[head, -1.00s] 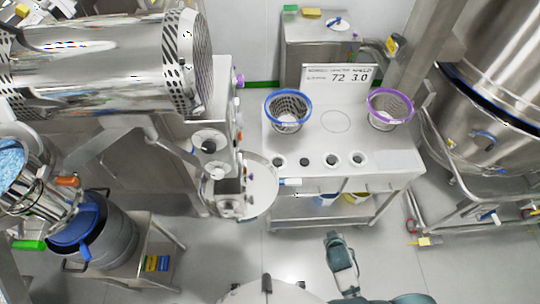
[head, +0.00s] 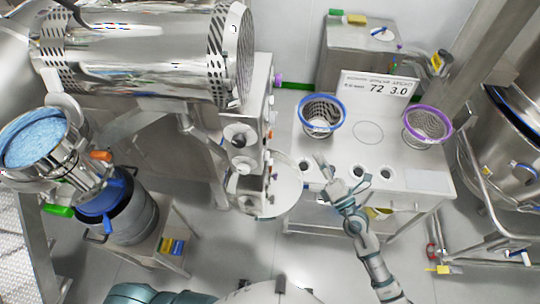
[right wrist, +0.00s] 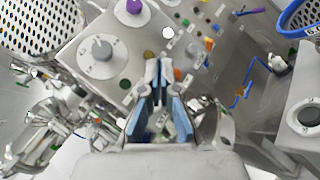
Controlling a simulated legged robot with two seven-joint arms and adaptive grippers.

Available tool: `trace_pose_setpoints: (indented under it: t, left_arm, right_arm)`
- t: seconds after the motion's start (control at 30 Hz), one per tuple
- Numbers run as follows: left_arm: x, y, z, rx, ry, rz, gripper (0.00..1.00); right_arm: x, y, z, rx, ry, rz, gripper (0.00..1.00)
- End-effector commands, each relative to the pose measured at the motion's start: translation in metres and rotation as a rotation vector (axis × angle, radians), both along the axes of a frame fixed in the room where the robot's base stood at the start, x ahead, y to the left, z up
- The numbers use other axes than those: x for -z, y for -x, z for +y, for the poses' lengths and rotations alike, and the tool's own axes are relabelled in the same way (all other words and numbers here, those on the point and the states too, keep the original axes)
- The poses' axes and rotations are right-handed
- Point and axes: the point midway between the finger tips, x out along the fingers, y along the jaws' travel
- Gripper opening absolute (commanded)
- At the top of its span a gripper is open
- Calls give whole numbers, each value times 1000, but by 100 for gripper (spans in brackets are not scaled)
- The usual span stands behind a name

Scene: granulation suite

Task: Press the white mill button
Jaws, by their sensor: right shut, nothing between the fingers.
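The machine's control panel (head: 262,112) is at the centre in the head view, seen nearly edge-on, and its white button cannot be made out there. In the right wrist view the panel (right wrist: 75,50) faces me, with a small round white button (right wrist: 168,32) beyond my fingertips. A purple button (right wrist: 134,6) and a large grey knob (right wrist: 101,48) are on its left, and an orange button is near the fingertips. My right gripper (head: 319,158) is shut and empty, right of the panel and over the table; its fingers (right wrist: 159,65) point towards the panel, apparently apart from it. My left gripper is out of view.
The steel table (head: 425,180) under my right arm holds a blue-rimmed basket (head: 322,102) close to the gripper and a purple-rimmed basket (head: 428,108). A perforated drum (head: 150,55) stands at upper left. Open floor lies in front.

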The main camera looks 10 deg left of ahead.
Motion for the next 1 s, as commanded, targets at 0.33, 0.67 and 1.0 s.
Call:
trace_pose_setpoints:
  t: [0.33,0.67,1.0]
  left_arm:
    - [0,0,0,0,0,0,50]
    - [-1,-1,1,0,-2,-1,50]
    - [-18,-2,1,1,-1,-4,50]
  right_arm:
    - [33,-9,24,-66,355,-50,0]
    - [32,-9,26,-66,351,-50,0]
    - [29,-9,62,-66,346,-50,0]
